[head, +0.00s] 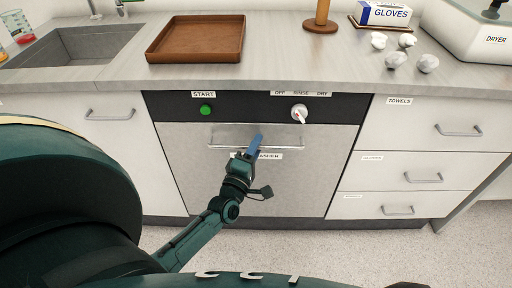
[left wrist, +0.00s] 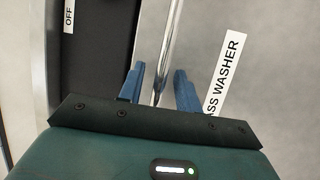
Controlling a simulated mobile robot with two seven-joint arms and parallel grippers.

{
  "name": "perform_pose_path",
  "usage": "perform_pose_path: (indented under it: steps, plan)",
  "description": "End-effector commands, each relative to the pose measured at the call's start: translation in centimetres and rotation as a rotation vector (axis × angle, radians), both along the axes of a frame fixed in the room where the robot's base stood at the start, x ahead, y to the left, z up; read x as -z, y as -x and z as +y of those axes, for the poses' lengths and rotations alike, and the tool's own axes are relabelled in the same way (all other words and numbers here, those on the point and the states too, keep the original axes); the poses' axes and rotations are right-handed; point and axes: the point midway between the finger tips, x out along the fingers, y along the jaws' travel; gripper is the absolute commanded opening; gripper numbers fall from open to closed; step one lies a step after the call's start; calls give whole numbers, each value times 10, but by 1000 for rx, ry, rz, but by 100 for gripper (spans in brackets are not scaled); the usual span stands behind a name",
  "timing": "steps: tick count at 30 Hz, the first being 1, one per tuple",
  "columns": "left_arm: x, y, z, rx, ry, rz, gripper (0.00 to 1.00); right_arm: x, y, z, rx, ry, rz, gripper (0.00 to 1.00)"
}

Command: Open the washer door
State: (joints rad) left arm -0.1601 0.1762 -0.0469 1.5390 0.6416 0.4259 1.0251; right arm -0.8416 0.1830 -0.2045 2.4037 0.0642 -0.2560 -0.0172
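The washer door (head: 300,180) is a grey steel front panel under a black control strip, and it looks closed. Its horizontal bar handle (head: 222,140) runs across the top of the door. My left gripper (head: 256,142) is at the middle of this handle. In the left wrist view the handle (left wrist: 171,35) runs between the two blue fingers of the gripper (left wrist: 160,88), with a gap to each finger, so the gripper is open around the bar. The gripper partly covers the washer label (head: 270,156). My right gripper does not show.
The control strip above the door holds a green start button (head: 206,110) and a white knob (head: 299,113). Drawers (head: 405,172) stand to the right and a white cabinet (head: 112,135) to the left. A brown tray (head: 197,40) lies on the counter. The floor (head: 380,245) in front is clear.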

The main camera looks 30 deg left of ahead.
Motion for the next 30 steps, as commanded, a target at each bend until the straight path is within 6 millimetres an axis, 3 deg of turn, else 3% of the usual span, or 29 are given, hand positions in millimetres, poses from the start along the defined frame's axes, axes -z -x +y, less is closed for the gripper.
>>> perform_pose_path:
  steps: [8,21,30]
  plan:
    - [-1,-2,0,0,0,0,34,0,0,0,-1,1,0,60]
    - [0,-2,0,0,-1,0,0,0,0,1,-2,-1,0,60]
    - [0,-2,0,0,-1,0,0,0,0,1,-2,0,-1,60]
